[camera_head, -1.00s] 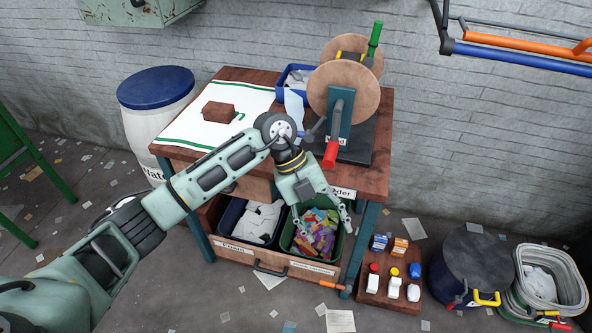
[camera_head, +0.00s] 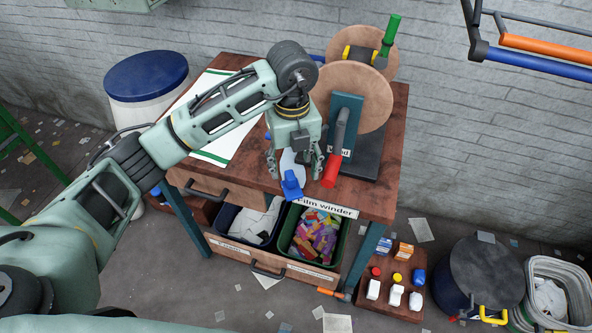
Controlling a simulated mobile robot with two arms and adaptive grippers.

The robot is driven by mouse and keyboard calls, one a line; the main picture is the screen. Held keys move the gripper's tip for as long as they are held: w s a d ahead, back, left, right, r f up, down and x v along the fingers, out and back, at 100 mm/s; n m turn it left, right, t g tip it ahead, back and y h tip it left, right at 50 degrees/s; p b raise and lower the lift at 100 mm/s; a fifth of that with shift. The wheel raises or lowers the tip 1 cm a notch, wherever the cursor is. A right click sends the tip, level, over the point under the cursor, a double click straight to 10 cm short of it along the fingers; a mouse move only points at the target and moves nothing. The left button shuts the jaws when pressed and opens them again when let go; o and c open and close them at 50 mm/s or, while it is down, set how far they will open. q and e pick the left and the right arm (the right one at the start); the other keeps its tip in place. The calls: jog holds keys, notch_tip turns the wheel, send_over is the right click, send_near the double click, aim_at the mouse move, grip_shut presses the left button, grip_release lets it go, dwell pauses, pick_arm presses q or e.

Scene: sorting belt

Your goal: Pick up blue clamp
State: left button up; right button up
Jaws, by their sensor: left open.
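The blue clamp (camera_head: 292,186) is at the front edge of the wooden table, at the lower end of a pale strip (camera_head: 289,163). My left gripper (camera_head: 295,172) points down above the table's front edge. Its fingers are spread, one on each side of the pale strip and just above the clamp. I cannot tell whether a finger touches either. The gripper's body hides what lies behind it. My right gripper is not in view.
A film winder with a wooden disc (camera_head: 355,91) and red handle (camera_head: 333,170) stands close to the right of my gripper. Below are a drawer and bins, one with colourful pieces (camera_head: 318,232). Small bottles (camera_head: 395,295) stand on a low wooden platform at right.

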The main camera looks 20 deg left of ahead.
aim_at(292, 189)
pick_arm(q)
jog(key=shift+w+f, duration=0.1)
jog(key=shift+w, duration=0.1)
jog(key=shift+f, duration=0.2)
jog(key=shift+s+f, duration=0.1)
jog(key=shift+f, duration=0.8)
jog(key=shift+s+f+p, duration=0.1)
jog(key=shift+f+p, duration=0.25)
jog(key=shift+p, duration=0.1)
notch_tip(292, 189, down, 4)
jog(key=shift+a+r+p, duration=0.1)
jog(key=shift+p, duration=0.45)
jog(key=shift+f, duration=0.45)
jog(key=c, duration=1.1)
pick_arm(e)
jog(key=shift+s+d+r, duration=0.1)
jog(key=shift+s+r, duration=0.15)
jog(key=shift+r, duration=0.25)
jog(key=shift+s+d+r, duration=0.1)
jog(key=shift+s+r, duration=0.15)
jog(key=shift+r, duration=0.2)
